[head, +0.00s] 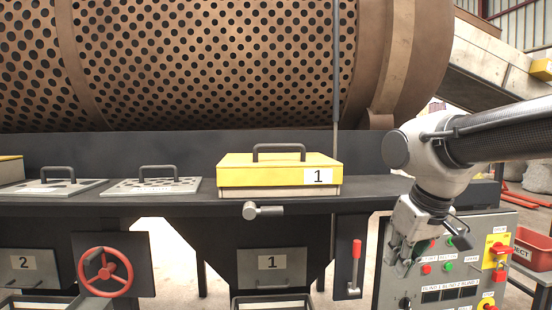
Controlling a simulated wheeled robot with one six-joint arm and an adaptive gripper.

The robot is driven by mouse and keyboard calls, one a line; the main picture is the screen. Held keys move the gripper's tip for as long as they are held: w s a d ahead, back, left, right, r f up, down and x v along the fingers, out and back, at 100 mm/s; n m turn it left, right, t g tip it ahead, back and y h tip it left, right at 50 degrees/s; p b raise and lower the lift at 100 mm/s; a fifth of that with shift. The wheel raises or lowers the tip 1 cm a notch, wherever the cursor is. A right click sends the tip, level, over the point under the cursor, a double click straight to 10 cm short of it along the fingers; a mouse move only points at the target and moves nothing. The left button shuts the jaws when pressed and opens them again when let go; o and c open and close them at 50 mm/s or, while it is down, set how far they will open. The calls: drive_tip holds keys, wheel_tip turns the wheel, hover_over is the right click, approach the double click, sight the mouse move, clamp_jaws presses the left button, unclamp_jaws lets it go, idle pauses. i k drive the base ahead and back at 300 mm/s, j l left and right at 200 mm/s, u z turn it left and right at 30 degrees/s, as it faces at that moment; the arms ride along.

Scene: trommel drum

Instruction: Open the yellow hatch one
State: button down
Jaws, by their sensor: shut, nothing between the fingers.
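The yellow hatch one (235,178) sits flat on the dark ledge below the drum, with a white label "1" (318,177) on its front right. Its dark bar handle (279,147) stands up from the top, and the lid looks closed on its pale base. My gripper (402,266) is shut and empty. It points down in front of the control panel, to the right of the hatch and lower, well apart from it. Its fingertips are small and partly blend with the panel behind.
The perforated drum (205,45) spans above the ledge. Grey perforated covers with handles (155,187) lie left of the hatch. A latch knob (262,211), a red-handled lever (356,262) and a red handwheel (105,272) stick out below. The control panel (450,255) stands right.

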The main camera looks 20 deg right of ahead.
sight(255, 168)
drive_tip(key=j+z, duration=0.4)
drive_tip(key=j, duration=0.45)
drive_tip(key=j+z, duration=0.45)
drive_tip(key=j, duration=0.55)
drive_tip(key=i, duration=0.55)
drive_tip(key=k, duration=1.2)
drive_tip(key=i, duration=0.55)
drive_tip(key=l, duration=0.1)
